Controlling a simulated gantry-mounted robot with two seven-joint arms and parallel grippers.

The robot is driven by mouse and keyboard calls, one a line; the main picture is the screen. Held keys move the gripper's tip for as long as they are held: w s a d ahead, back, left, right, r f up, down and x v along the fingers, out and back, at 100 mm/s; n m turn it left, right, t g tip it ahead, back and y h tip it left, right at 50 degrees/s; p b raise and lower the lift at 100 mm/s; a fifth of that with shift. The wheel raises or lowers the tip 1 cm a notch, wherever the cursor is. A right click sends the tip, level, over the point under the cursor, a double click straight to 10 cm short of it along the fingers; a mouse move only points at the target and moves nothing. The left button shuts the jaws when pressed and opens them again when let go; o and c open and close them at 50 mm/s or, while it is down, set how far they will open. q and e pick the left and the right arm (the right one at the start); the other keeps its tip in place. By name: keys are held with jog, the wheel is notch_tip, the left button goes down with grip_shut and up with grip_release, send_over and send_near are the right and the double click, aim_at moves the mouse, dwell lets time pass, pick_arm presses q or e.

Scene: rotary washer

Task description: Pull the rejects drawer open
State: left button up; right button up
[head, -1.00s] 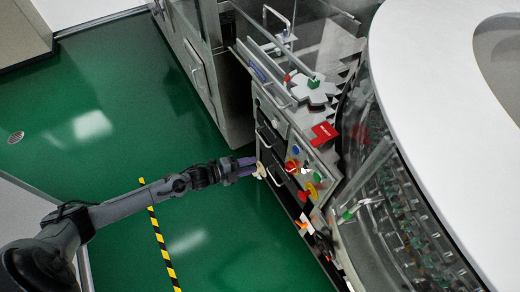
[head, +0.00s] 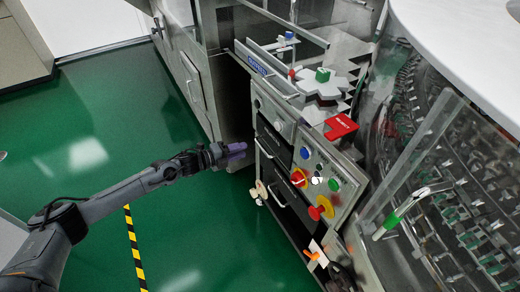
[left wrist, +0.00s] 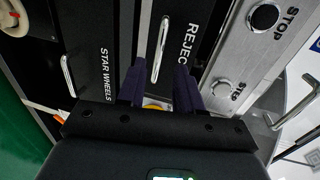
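The rejects drawer (left wrist: 191,25) is a dark front with a partly visible "REJEC" label and a metal bar handle (left wrist: 161,48) in the left wrist view. It looks closed. In the head view it is the upper dark drawer (head: 271,137) of the cabinet, with its handle (head: 265,149). My left gripper (head: 238,150) is just left of that drawer front. In the left wrist view, its two purple fingers (left wrist: 159,88) are spread apart, and the handle shows between and beyond them. Nothing is held. My right gripper is not in view.
The star wheels drawer (left wrist: 95,45) is below, with its own handle (left wrist: 68,75). A panel with STOP and STEP buttons (left wrist: 250,45) is above. A control panel with coloured buttons (head: 325,180) is to the right. Green floor (head: 90,110) is clear to the left.

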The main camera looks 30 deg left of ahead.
aim_at(260, 145)
pick_arm(q)
jog(key=b+x, duration=0.3)
jog(key=x, duration=0.6)
jog(key=shift+w+d+b, duration=0.1)
jog(key=shift+b, duration=0.3)
jog(key=shift+c, duration=0.5)
grip_shut()
